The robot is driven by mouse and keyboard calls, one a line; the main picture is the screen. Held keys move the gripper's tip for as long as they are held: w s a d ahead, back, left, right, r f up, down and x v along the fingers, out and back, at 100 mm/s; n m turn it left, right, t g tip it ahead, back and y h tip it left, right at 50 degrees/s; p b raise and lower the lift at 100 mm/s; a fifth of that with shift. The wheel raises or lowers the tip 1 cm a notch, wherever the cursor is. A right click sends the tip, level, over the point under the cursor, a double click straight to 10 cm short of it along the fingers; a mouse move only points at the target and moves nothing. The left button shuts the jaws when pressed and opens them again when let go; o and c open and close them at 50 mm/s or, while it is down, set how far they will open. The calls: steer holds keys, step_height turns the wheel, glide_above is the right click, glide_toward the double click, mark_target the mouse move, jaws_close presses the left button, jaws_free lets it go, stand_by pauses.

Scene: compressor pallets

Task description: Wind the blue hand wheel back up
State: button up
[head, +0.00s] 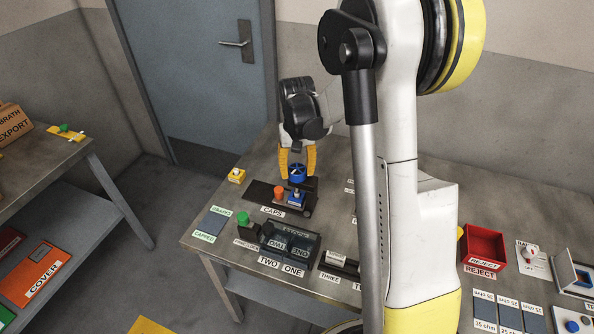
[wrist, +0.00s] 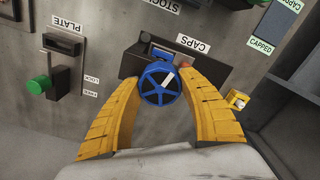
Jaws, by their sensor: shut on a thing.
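The blue hand wheel (head: 297,173) sits on the small dark press near the CAPS label on the table. In the wrist view the wheel (wrist: 160,84) is a spoked blue ring with a white mark on its upper right part. My gripper (head: 298,162) comes down over it from behind. Its two yellow fingers (wrist: 160,92) curve around the wheel, one on each side, with the tips at its rim. An orange cap (head: 279,191) and a blue part (head: 296,198) are beside and below the wheel. The wheel's shaft is hidden in the wrist view.
A green knob (head: 243,218) and dark boxes labelled TWO and ONE (head: 290,242) stand in front of the press. A small yellow block with a button (head: 236,176) is to the left. A red REJECT bin (head: 484,246) is at the right.

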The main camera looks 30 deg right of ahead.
mark_target(297, 169)
steer(key=shift+n, duration=1.1)
steer(key=o, duration=1.2)
step_height(297, 169, up, 12)
